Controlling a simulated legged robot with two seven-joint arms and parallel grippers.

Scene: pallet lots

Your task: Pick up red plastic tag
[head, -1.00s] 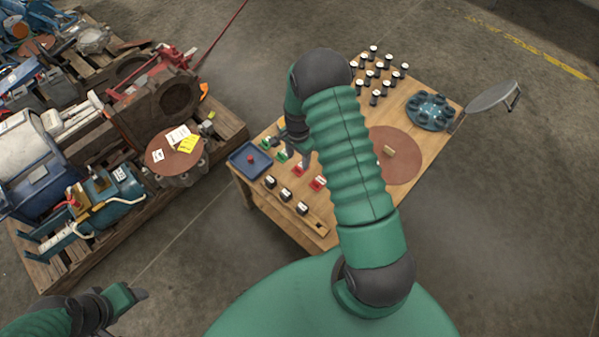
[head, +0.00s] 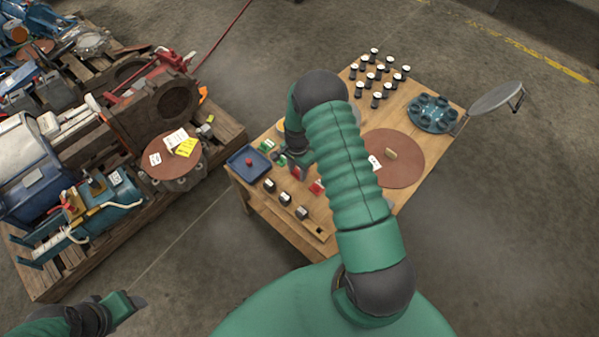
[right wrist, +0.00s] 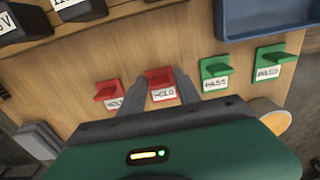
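One red tag (right wrist: 162,85) stands between the fingers of my right gripper (right wrist: 158,78). The gripper is open, with a finger on either side of that tag; I cannot tell whether they touch it. In the head view, my right gripper (head: 296,161) is low over the table by the tags, partly hidden by my arm. My left gripper (head: 128,303) is off the table at lower left.
Green PASS tags (right wrist: 217,73) stand to the right in the wrist view. A blue tray (head: 234,163) sits at the table's left corner. Black blocks (head: 285,199) stand near its front edge.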

